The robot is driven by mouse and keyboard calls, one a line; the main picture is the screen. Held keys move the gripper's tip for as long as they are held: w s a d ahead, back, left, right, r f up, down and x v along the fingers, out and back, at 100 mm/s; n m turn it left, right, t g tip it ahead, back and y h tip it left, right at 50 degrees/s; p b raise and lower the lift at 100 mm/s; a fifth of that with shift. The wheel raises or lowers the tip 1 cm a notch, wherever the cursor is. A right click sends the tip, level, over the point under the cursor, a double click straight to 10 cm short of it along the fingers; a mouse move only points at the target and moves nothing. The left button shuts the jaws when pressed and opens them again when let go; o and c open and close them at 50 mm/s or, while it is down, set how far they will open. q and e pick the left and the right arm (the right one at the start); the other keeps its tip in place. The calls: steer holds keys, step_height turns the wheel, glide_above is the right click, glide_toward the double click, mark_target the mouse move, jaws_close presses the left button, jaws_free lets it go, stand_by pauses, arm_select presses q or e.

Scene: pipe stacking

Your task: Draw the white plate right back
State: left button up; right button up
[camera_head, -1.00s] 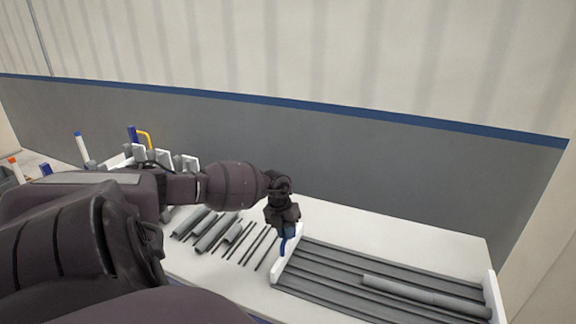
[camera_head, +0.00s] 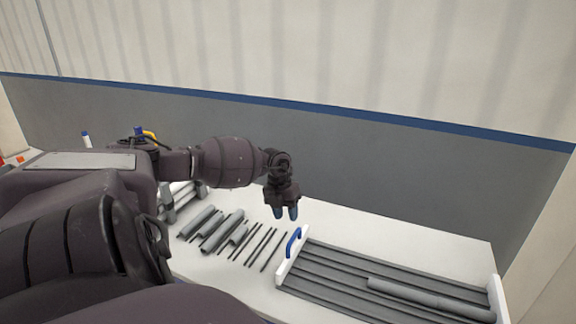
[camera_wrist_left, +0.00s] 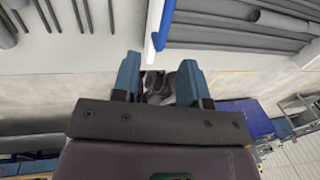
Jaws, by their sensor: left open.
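A white plate (camera_head: 290,262) with a blue handle (camera_head: 294,242) stands upright at the left end of the grey grooved rack (camera_head: 340,284). My left gripper (camera_head: 285,213) is open and empty, pointing down just above and behind the handle, apart from it. In the left wrist view the white plate (camera_wrist_left: 152,28) and blue handle (camera_wrist_left: 166,22) show beyond the open fingers (camera_wrist_left: 159,76), with nothing between them. A second white plate (camera_head: 498,299) stands at the rack's right end. My right gripper is not in view.
One grey pipe (camera_head: 430,299) lies on the rack. Several pipes (camera_head: 216,230) and thin rods (camera_head: 262,248) lie on the white table (camera_head: 400,240) left of it. A wall rises behind. My left arm hides the far left of the table.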

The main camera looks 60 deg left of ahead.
arm_select(q)
steer(key=r, duration=0.3)
steer(key=shift+s+a+r, duration=0.1)
steer(key=shift+s+a, duration=0.05)
steer(key=shift+a, duration=0.1)
stand_by(0.4)
